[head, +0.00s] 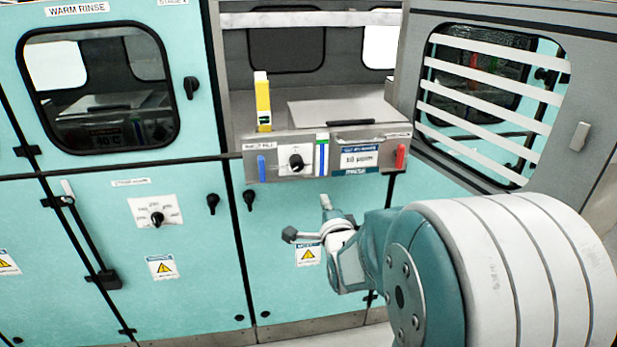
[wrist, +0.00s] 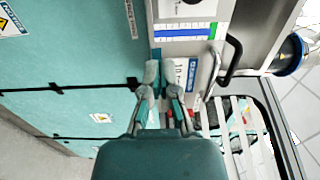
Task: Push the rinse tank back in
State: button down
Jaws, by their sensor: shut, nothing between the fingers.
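The rinse tank (head: 345,108) is a grey box with a flat lid in the middle bay of the teal cabinet. Its front panel (head: 270,147) stands out past the cabinet face and carries a black knob, a blue lever, a red lever and a blue-white label. My gripper (head: 308,219) is shut and empty, in front of the cabinet just below the tank's front panel. In the wrist view, my gripper's fingertips (wrist: 165,70) overlap the edge of the tank front (wrist: 190,48) near the label. I cannot tell whether they touch it.
A yellow block (head: 262,102) stands upright at the tank's front left. The barred door (head: 590,90) of the bay is swung open on the right. The closed warm rinse window (head: 100,85) is on the left. Lower teal panels (head: 285,280) fill the space below.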

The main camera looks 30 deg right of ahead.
aim_at(312, 172)
jog(key=x, duration=1)
jog(key=shift+w+a, duration=0.2)
jog(key=shift+a, duration=0.1)
jog(key=shift+w+d+f, duration=0.1)
jog(key=shift+w+d, duration=0.3)
jog(key=shift+d, duration=0.05)
jog(key=shift+w+a, duration=0.1)
jog(key=shift+a, duration=0.05)
